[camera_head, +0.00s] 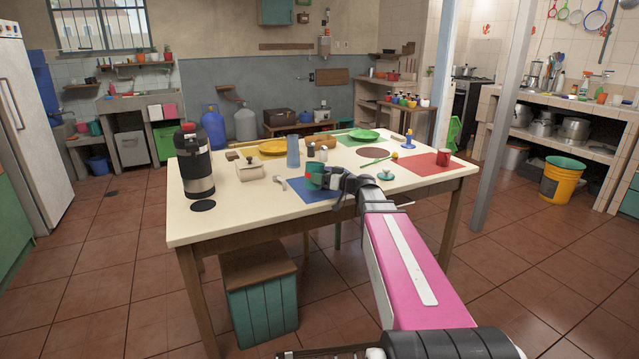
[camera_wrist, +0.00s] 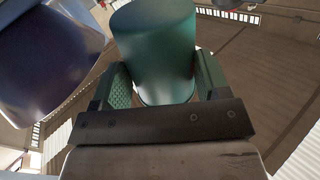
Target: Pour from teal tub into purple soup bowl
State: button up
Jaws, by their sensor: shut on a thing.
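The teal tub (camera_head: 314,174) is above the blue mat near the table's front middle. My gripper (camera_head: 329,179) reaches it from the right. In the wrist view the tub (camera_wrist: 155,45) stands between the two fingers of my gripper (camera_wrist: 160,82), which are shut on its sides. The tub's opening and contents are hidden. A large dark purple-blue rounded thing (camera_wrist: 45,60) is close by at the upper left of the wrist view. I cannot tell whether it is the soup bowl. I cannot make out a purple bowl in the head view.
A grey-blue tumbler (camera_head: 293,151) and small shakers stand behind the tub. The blue mat (camera_head: 298,194) lies below. A black-banded flask (camera_head: 195,162) and a cream box (camera_head: 249,169) are at left. A red mug (camera_head: 443,157) sits on a red mat (camera_head: 415,165) at right.

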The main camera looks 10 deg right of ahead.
jog(key=shift+w+d+r+m, duration=0.25)
jog(key=shift+r+m, duration=0.2)
jog(key=shift+m, duration=0.55)
jog(key=shift+w+d+r+m, duration=0.15)
jog(key=shift+w+r+m, duration=0.25)
jog(key=shift+m, duration=0.6)
jog(key=shift+w+d+r+m, duration=0.25)
jog(key=shift+r+m, duration=0.25)
jog(key=shift+m, duration=1.6)
jog(key=shift+r+m, duration=0.15)
jog(key=shift+m, duration=0.75)
jog(key=shift+f+m, duration=0.35)
jog(key=shift+m, duration=0.45)
jog(key=shift+w, duration=0.1)
